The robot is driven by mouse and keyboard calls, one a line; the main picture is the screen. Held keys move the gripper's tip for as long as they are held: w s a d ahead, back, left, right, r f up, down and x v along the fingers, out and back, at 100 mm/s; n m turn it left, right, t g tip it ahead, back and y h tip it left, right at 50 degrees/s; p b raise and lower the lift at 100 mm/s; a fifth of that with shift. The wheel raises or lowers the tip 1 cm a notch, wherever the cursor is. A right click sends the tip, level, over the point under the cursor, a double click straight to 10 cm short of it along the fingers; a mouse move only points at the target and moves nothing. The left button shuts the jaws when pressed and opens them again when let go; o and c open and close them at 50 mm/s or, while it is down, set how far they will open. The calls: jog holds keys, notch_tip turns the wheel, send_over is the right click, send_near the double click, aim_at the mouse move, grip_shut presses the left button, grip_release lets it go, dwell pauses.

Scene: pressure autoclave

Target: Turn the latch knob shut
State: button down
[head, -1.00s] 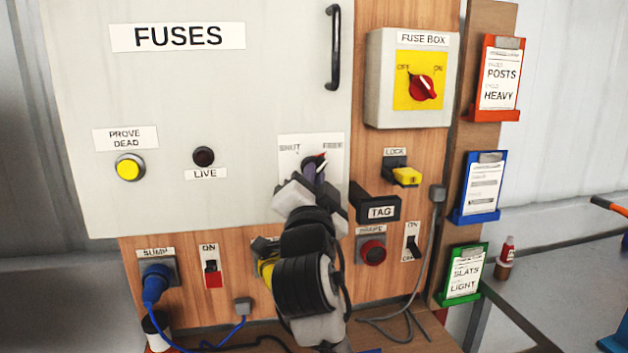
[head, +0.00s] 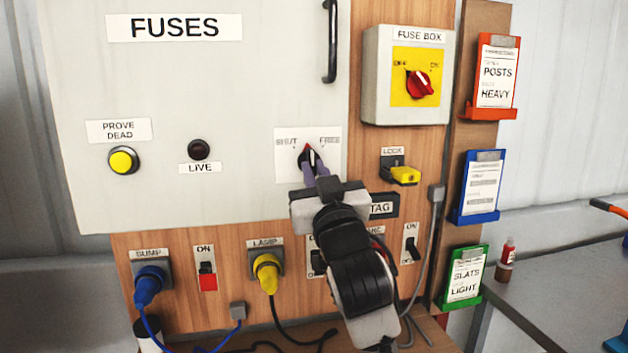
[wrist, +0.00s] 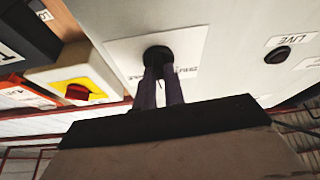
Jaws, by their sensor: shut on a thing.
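The latch knob (head: 307,152) is black with a red pointer tip. It sits on a white plate (head: 332,152) marked SHUT at left and FREE at right, low on the grey FUSES door (head: 240,95). The red tip points roughly straight up, between the two marks. My gripper (head: 314,172) is shut on the knob, its purple fingers reaching up to it from below. In the wrist view the fingers (wrist: 159,76) close on the dark round knob (wrist: 157,54); its pointer is hidden there.
The fuse box (head: 375,100) with its red switch is at upper right, above a yellow lock key (head: 405,175). My arm covers part of the lower panel, near the yellow lamp plug (head: 267,270) and the TAG holder. A black door handle (head: 331,45) is above.

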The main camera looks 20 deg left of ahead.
jog(key=n+g+y, duration=0.1)
jog(key=n, duration=0.1)
jog(key=n+g+y+b, duration=0.1)
jog(key=n, duration=0.2)
jog(key=shift+w+d, duration=0.15)
jog(key=shift+d, duration=0.05)
jog(key=n+g, duration=0.1)
jog(key=n, duration=0.2)
jog(key=n+g+y+b, duration=0.1)
jog(key=n, duration=0.1)
jog(key=shift+r+n+g, duration=0.1)
jog(key=shift+n+g, duration=0.2)
jog(key=shift+n, duration=0.4)
jog(key=c, duration=1.5)
grip_release()
jog(key=shift+d, duration=0.1)
jog(key=b+v, duration=0.4)
jog(key=v, duration=0.9)
jog(key=shift+d, duration=0.3)
